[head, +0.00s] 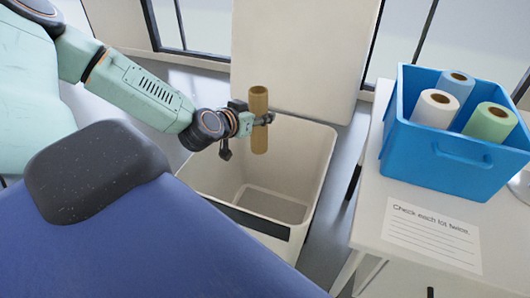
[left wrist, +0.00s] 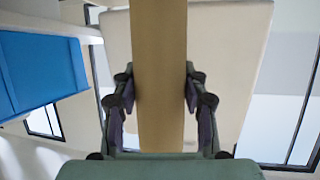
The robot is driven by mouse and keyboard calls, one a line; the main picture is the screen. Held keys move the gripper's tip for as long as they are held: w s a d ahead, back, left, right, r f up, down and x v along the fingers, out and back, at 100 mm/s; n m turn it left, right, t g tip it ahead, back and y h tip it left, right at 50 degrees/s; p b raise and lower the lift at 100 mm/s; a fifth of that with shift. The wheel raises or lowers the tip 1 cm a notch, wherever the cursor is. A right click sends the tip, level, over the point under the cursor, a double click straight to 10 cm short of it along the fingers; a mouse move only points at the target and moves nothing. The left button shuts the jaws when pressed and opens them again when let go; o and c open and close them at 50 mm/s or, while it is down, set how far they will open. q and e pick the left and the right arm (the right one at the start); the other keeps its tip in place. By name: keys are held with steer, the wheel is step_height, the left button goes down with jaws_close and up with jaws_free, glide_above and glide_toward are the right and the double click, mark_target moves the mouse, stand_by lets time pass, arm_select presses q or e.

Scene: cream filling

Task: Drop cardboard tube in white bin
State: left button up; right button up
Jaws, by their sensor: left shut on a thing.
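The brown cardboard tube (head: 259,138) stands upright above the open white bin (head: 316,165) in the head view. My left gripper (head: 268,119) is shut around the tube's middle. The left wrist view shows the tube (left wrist: 159,60) running lengthwise between the two fingers of my left gripper (left wrist: 160,92), with a pad against each side. The tube's lower end appears to be over the bin's opening. The bin's raised lid (head: 305,55) leans up behind it, and the bin's inside looks empty where visible. My right gripper is not in view.
A blue crate (head: 440,158) on the white table (head: 372,225) at right holds several rolls: white, blue and green. A paper note (head: 432,235) lies on the table in front. Windows are behind.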

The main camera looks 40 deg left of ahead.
mark_target(257, 132)
arm_select(q)
steer(key=f+b, duration=0.6)
steer(key=shift+a+f, duration=0.3)
steer(key=shift+a, duration=0.1)
